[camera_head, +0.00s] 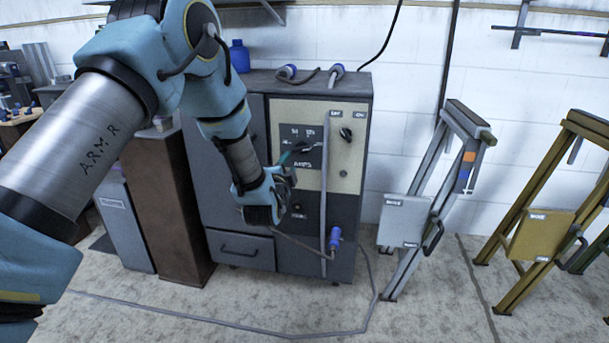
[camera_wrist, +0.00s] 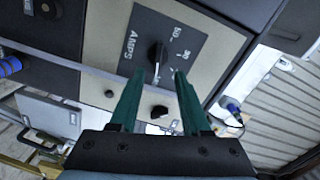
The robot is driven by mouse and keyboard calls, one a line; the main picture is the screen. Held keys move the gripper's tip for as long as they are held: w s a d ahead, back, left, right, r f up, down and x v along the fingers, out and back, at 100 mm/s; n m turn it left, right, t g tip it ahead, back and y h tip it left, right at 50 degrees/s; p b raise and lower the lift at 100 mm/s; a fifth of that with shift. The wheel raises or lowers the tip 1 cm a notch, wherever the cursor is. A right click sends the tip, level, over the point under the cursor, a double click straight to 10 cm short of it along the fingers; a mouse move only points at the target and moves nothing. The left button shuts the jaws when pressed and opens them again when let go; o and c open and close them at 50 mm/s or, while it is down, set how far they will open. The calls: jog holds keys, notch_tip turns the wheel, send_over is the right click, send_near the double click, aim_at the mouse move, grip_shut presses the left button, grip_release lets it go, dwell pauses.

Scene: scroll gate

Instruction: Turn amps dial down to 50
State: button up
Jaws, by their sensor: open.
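The amps dial is a black knob (camera_wrist: 156,56) on a dark plate (camera_wrist: 190,42) marked AMPS, with numbers including 50 and 90 around it. The knob's exact setting is hard to read. My gripper (camera_wrist: 160,74) is open, its two teal fingers pointing at the plate with their tips either side of the knob's near end. Nothing is held, and I cannot tell whether a finger touches the knob.
The cabinet's beige panel (camera_head: 345,165) also carries a switch knob (camera_head: 346,133) at upper right. A grey vertical bar (camera_head: 325,190) runs down the front beside the plate. A blue plug (camera_head: 335,238) sits low. A grey stand (camera_head: 405,222) and yellow stand (camera_head: 540,235) are at right.

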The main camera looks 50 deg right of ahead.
aim_at(301, 150)
jog(key=x, duration=0.7)
jog(key=s+x, duration=0.1)
jog(key=x, duration=0.2)
jog(key=shift+w+d, duration=0.15)
jog(key=shift+d, duration=0.45)
grip_shut()
